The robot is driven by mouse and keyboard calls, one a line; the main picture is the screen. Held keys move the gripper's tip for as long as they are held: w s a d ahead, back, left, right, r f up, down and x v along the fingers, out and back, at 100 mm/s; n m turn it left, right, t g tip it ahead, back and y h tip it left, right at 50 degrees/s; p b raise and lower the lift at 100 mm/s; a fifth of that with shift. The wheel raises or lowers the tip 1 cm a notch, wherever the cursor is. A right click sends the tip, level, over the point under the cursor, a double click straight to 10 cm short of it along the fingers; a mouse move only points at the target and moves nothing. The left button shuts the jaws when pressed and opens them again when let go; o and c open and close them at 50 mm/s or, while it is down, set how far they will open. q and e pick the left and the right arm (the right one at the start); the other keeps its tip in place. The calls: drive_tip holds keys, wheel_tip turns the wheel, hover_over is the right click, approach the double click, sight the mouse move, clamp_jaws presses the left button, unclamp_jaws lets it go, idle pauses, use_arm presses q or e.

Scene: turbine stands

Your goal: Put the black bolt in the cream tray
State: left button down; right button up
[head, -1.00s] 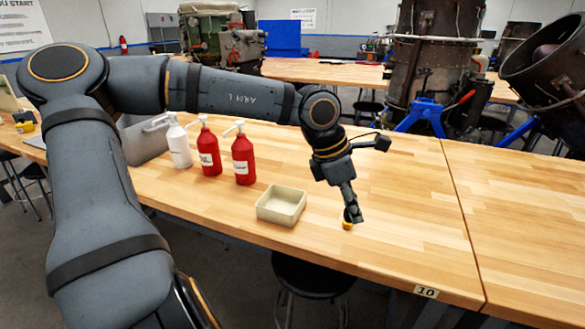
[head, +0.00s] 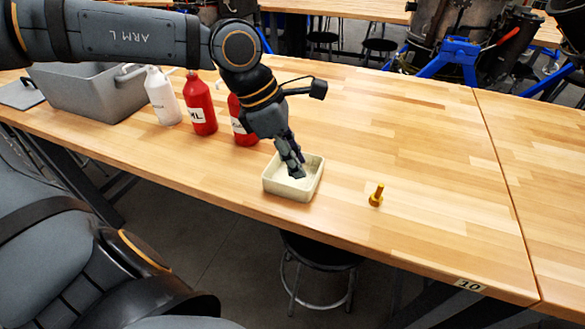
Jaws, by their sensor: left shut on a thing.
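The cream tray (head: 284,193) is a small open square box on the wooden bench, near its front edge. My left gripper (head: 296,172) points down over the tray, with its fingertips at or just inside the opening. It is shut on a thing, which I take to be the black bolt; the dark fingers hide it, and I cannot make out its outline. I cannot tell whether it touches the tray floor. My right gripper is not in view.
A yellow bolt (head: 376,196) stands upright on the bench, right of the tray. Two red bottles (head: 201,107) and a white bottle (head: 163,97) stand behind and left of the tray. A grey bin (head: 88,92) is farther left. The bench right of the yellow bolt is clear.

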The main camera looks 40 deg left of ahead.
sight(300, 180)
use_arm(q)
drive_tip(key=w+a+f, duration=0.1)
drive_tip(key=f, duration=0.1)
drive_tip(key=w+a+f, duration=0.1)
drive_tip(key=w+f, duration=0.1)
drive_tip(key=w+a+f, duration=0.2)
drive_tip(key=shift+w, duration=0.25)
drive_tip(key=shift+w+a+f, duration=0.1)
drive_tip(key=shift+w+f, duration=0.1)
drive_tip(key=shift+w+a+f, duration=0.15)
drive_tip(key=shift+a+f, duration=0.05)
drive_tip(key=shift+f, duration=0.1)
wheel_tip(300, 180, down, 3)
drive_tip(key=shift+d+r, duration=0.1)
drive_tip(key=shift+r, duration=0.1)
drive_tip(key=shift+f, duration=0.2)
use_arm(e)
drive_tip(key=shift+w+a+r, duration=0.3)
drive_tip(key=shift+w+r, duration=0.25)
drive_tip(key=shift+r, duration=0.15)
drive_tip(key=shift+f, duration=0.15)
